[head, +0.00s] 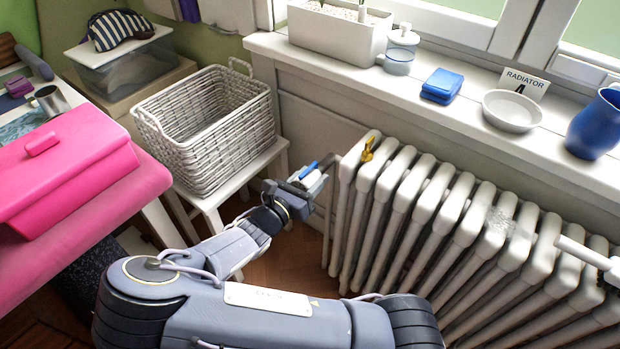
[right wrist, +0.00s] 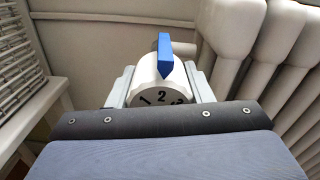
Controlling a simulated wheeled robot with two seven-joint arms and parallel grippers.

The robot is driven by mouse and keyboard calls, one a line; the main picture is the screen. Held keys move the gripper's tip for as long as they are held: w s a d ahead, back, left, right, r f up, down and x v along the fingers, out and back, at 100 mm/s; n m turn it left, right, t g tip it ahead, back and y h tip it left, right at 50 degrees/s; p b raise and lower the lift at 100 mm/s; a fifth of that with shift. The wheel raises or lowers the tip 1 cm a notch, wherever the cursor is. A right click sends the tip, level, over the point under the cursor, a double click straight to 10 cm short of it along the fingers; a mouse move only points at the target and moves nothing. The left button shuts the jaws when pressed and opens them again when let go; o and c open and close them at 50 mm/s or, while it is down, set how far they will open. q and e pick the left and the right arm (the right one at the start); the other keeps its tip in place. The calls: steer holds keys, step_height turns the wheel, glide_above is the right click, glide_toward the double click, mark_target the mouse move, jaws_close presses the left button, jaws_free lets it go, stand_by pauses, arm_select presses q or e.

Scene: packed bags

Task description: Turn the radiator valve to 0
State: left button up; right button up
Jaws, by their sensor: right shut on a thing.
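The radiator valve (right wrist: 160,82) has a white knob with black numbers, and 1, 2 and part of a 3 show in the right wrist view. A blue fin (right wrist: 165,55) stands up at its top, roughly in line with the 2; the 0 is not visible. In the head view the valve (head: 308,177) sits at the left end of the white radiator (head: 425,200), with its blue fin showing. My right gripper (head: 310,182) is shut on the knob, with one finger on each side in the right wrist view. My left gripper is not in view.
A white wicker basket (head: 205,150) on a white stool stands left of the valve. A pink case (head: 65,165) lies far left.

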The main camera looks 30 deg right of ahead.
steer(key=shift+m, duration=0.3)
steer(key=m, duration=0.3)
steer(key=shift+m+p, duration=0.3)
steer(key=shift+p, duration=0.1)
steer(key=m, duration=0.2)
steer(key=shift+m, duration=0.3)
steer(key=m, duration=0.2)
steer(key=shift+m, duration=0.4)
steer(key=m+b, duration=0.2)
steer(key=m, duration=0.3)
steer(key=shift+f, duration=0.15)
steer(key=shift+m+b, duration=1.35)
steer(key=shift+m, duration=1.35)
steer(key=o, duration=1)
steer(key=shift+a, duration=0.1)
